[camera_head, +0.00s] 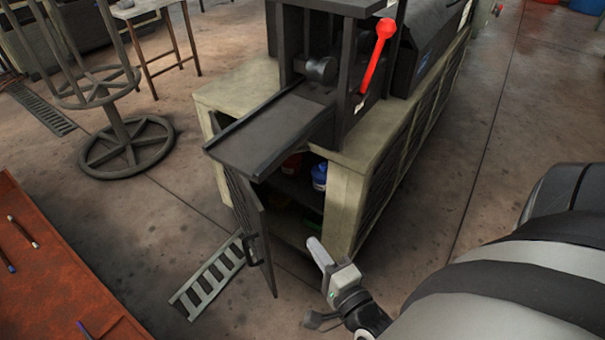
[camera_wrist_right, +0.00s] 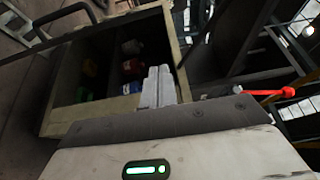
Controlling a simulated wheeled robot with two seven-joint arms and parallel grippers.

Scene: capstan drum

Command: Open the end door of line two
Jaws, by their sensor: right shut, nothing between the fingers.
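The end door (camera_head: 243,205) of the pale cabinet (camera_head: 347,200) stands swung out to the left, leaving the cabinet's near end open. A dark bar handle (camera_head: 251,248) is on the door; it also shows at the upper left of the right wrist view (camera_wrist_right: 68,14). My right gripper (camera_head: 318,250) is in front of the open cabinet, to the right of the door and apart from it. Its fingers (camera_wrist_right: 158,84) are together and empty in the right wrist view. My left gripper is not in view.
Inside the cabinet are a blue container (camera_head: 319,176), a red item (camera_head: 291,164) and other small items. A dark chute (camera_head: 270,130) overhangs the opening. A red lever (camera_head: 376,55) rises above. A metal grating (camera_head: 210,278) lies left of the door; an orange-brown tabletop (camera_head: 50,280) is lower left.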

